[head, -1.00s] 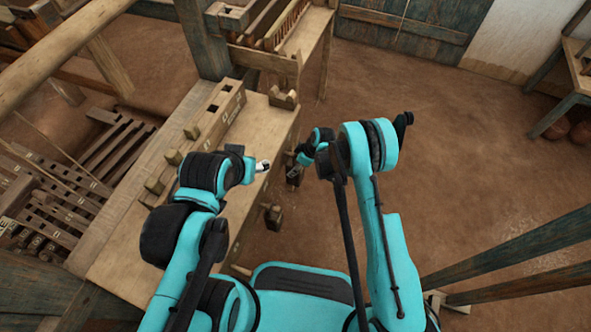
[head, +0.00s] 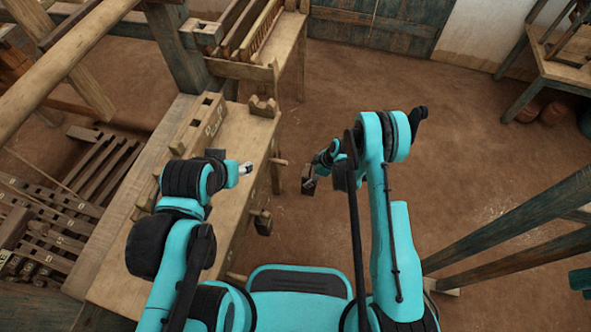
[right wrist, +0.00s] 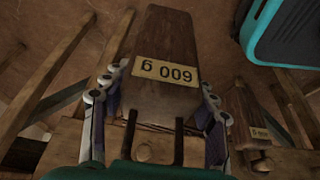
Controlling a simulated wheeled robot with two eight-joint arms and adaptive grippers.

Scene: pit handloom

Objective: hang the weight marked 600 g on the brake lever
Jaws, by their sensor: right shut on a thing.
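The weight marked 600 g is a dark wooden block (right wrist: 165,50) with a yellow label, read upside down in the right wrist view. My right gripper (right wrist: 155,108) has its fingers on both sides of it. In the head view the right gripper (head: 313,174) holds the dark weight (head: 308,187) over open floor, right of the bench edge and apart from it. My left gripper (head: 246,168) is over the bench top; its jaw state is too small to tell. I cannot pick out the brake lever for sure.
Another dark weight (head: 262,222) hangs at the bench's (head: 240,150) right side; bare pegs (head: 278,161) stick out there too. A second labelled weight (right wrist: 243,115) shows in the right wrist view. Loom beams stand at left, blue-grey beams (head: 520,222) at right. The floor between is clear.

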